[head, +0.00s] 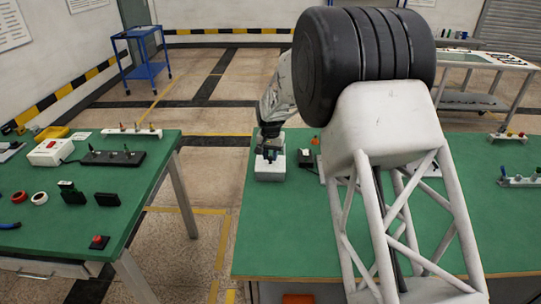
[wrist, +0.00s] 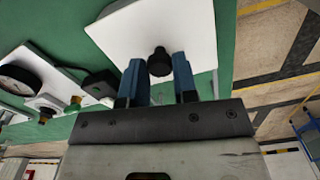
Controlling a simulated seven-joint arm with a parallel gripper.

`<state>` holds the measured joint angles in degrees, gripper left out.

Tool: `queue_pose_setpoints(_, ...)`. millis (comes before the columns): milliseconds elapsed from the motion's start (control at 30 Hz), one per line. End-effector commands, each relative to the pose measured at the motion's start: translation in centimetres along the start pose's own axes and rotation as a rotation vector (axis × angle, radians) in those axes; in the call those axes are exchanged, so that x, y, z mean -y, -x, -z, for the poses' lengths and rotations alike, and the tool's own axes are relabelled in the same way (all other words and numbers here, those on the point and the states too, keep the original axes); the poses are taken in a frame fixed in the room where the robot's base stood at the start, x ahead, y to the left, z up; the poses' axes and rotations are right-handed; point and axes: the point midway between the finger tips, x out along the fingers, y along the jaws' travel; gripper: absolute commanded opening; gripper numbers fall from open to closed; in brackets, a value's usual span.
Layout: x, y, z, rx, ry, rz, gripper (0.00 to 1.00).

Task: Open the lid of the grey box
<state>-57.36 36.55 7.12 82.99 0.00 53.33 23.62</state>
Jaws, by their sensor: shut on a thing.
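The pale grey box (head: 268,174) stands near the left edge of the right-hand green table. In the wrist view its light lid (wrist: 120,32) fills the top middle, with a round black knob (wrist: 160,64) on it. My gripper (wrist: 157,78) has its two blue fingers on either side of the knob and is shut on it. In the head view my gripper (head: 270,150) is over the box, small and dark. I cannot tell whether the lid is lifted from the box.
A small dark box (head: 305,159) stands just right of the grey box. My own column hides much of the right table (head: 480,225). The left table (head: 150,175) holds several tools and boxes.

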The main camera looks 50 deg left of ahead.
Motion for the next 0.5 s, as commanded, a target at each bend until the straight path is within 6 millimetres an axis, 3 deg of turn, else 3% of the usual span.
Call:
queue_pose_setpoints(167, 0.3, 0.0, 1.3, 0.000, 0.000, 0.000, 0.00)
queue_pose_setpoints(500, 1.3, 0.0, 6.3, -0.002, 0.001, 0.001, 0.00)
